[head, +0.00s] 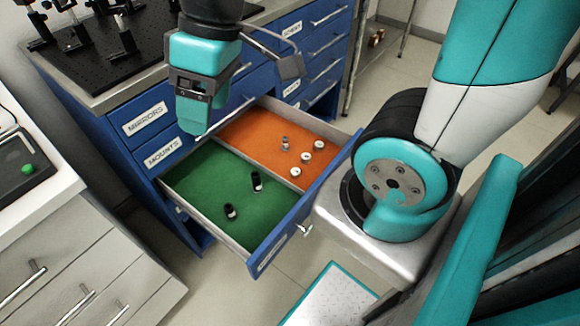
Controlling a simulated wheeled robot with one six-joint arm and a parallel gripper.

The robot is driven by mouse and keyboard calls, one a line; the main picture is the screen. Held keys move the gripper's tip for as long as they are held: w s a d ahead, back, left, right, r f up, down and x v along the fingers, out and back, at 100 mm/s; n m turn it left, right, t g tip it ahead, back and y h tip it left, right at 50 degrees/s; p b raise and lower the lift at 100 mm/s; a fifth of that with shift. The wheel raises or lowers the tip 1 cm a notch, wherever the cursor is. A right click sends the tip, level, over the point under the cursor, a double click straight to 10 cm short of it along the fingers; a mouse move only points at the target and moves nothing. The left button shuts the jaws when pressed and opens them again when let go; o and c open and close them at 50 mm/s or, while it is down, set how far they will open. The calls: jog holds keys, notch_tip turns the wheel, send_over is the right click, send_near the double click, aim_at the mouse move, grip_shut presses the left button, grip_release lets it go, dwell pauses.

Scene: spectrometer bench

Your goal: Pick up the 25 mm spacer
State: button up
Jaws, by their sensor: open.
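An open blue drawer (300,215) has a green-lined compartment (200,185) and an orange-lined compartment (245,132). In the green one, two black cylindrical pieces, one nearer the middle (257,182) and one nearer the front left (230,212), stand or lean apart. In the orange one, a grey stepped piece (285,143) stands near three short pale round pieces, at right (319,146), middle (306,157) and front (295,171). No size marking is legible, so I cannot tell which is the 25 mm spacer. My gripper (194,118) is open and empty, above the drawer's back left part.
The blue cabinet carries labels MIRRORS (145,118) and MOUNTS (163,152). A black optical breadboard (95,65) with posts is on top at the upper left. A white drawer unit (60,255) stands at the left. A divider separates the drawer compartments.

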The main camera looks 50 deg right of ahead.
jog(key=w+d+f+m+h+b, duration=0.1)
jog(key=w+d+f+b, duration=0.4)
jog(key=w+d+f, duration=0.55)
jog(key=h+b, duration=0.3)
jog(key=b, duration=0.3)
send_over(306, 156)
notch_tip(306, 156, down, 19)
jog(key=shift+g, duration=0.3)
jog(key=f, duration=0.3)
jog(key=f+b, duration=0.1)
jog(key=f, duration=0.7)
jog(key=shift+s+d, duration=0.25)
jog(key=shift+w+a+f+b, duration=0.15)
jog(key=shift+f+b, duration=0.25)
jog(key=shift+f, duration=1.15)
jog(key=shift+w+a+f+b, duration=0.1)
jog(key=shift+f+b, duration=0.25)
jog(key=shift+f, duration=1.15)
jog(key=shift+c, duration=0.5)
jog(key=c, duration=0.9)
